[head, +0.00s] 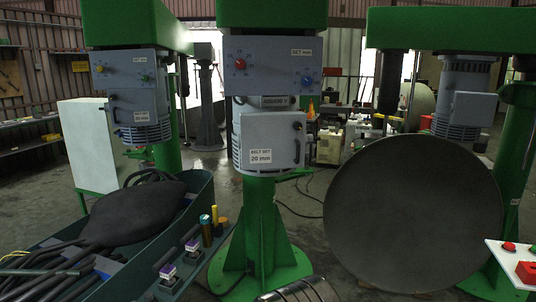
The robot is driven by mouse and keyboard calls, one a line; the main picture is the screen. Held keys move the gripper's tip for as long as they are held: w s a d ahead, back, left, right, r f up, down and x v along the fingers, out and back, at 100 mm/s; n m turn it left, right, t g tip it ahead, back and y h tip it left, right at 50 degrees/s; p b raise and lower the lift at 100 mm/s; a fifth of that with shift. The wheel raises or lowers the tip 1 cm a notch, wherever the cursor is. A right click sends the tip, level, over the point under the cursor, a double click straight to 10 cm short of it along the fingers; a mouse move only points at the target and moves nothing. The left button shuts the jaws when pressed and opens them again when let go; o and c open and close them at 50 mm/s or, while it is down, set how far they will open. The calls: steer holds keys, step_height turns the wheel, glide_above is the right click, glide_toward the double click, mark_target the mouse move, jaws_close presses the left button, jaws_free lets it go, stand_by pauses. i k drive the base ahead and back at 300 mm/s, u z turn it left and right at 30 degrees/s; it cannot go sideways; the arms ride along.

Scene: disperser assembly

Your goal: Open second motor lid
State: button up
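Several green machine stands each carry a grey motor housing. I cannot tell from the picture which one counts as second. The middle motor (270,160) has a grey box-like lid (268,138) on its front, with a label reading 20 mm and a dark handle (297,127) near its right edge. The lid looks closed. Above it is a grey panel (272,65) with a red knob and a blue knob. The left motor (146,133) and the right motor (459,131) hang from their own stands. My gripper is not in view.
A large dark grey disc (414,213) fills the lower right, in front of the right stand (512,175). A dark green bin (197,190) with a black bag-like thing (130,211) and hoses is at lower left. Floor shows around the middle green column (259,220).

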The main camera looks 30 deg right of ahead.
mark_target(269, 141)
steer(key=u, duration=0.35)
steer(key=i, duration=1.2)
steer(key=z, duration=0.25)
